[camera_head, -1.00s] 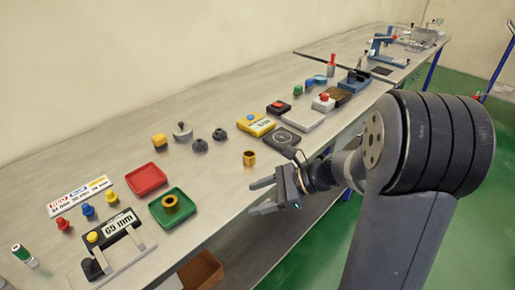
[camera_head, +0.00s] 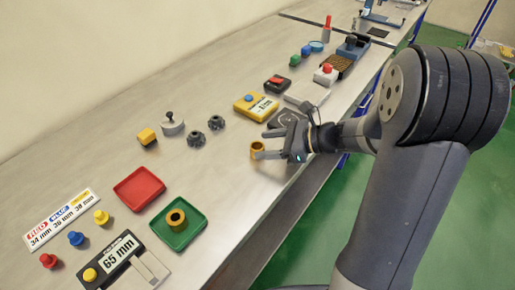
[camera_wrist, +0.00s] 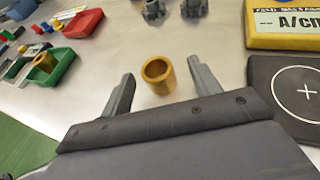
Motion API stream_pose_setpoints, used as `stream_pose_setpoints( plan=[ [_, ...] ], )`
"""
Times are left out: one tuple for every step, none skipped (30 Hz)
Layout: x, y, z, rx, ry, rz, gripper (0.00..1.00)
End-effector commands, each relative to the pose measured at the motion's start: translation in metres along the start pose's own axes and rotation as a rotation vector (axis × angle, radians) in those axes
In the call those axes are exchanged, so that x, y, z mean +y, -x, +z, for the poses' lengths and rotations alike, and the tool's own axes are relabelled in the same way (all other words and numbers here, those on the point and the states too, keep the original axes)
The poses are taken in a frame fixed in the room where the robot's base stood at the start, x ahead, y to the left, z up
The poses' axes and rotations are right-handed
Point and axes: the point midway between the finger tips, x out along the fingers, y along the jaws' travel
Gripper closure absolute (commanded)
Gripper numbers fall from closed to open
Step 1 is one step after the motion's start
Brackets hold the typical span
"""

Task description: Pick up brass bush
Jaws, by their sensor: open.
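A brass bush (camera_head: 257,149), a short hollow golden cylinder, stands upright near the front edge of the bench. In the wrist view the bush (camera_wrist: 158,75) sits between and slightly beyond the two fingers. My gripper (camera_head: 266,144) is open, its fingers either side of the bush in the head view; the wrist view shows the gripper (camera_wrist: 160,82) with a gap to the bush on both sides. A second brass ring (camera_head: 176,218) stands in the green tray (camera_head: 196,235) at lower left.
A red tray (camera_head: 139,188), a 65 mm gauge (camera_head: 118,255) and coloured knobs lie to the left. Dark knobs (camera_head: 196,139) stand behind the bush. A yellow meter (camera_head: 256,107) and a dark pad with a crosshair (camera_wrist: 298,90) are to the right. Bench between bush and green tray is clear.

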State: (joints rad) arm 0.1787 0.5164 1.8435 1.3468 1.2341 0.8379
Motion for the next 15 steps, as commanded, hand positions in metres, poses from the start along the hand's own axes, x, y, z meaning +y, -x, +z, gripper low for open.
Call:
stream_pose_setpoints(
  plan=[
    [0.001,-0.003,0.0,0.0,0.0,0.001,0.41],
    [0.001,-0.005,0.0,0.001,0.0,0.001,0.41],
    [0.001,-0.009,0.0,0.001,-0.001,0.001,0.41],
    [0.002,-0.012,0.0,0.0,-0.002,0.002,0.41],
    [0.003,-0.017,0.0,0.0,-0.002,0.004,0.41],
    [0.004,-0.023,0.0,0.001,-0.002,0.004,0.41],
    [0.004,-0.028,0.001,0.001,-0.001,0.004,0.41],
    [0.005,-0.032,0.001,0.001,-0.001,0.004,0.41],
    [0.005,-0.038,0.0,0.001,0.0,0.004,0.41],
    [0.005,-0.042,0.0,0.001,-0.001,0.003,0.41],
    [0.005,-0.045,0.0,0.001,-0.001,0.003,0.41],
    [0.005,-0.049,0.0,0.001,-0.001,0.003,0.41],
    [0.005,-0.051,0.0,0.0,-0.001,0.002,0.41],
    [0.004,-0.052,0.0,0.0,-0.001,0.001,0.41],
    [0.004,-0.053,0.0,0.0,-0.001,0.0,0.41]
  ],
)
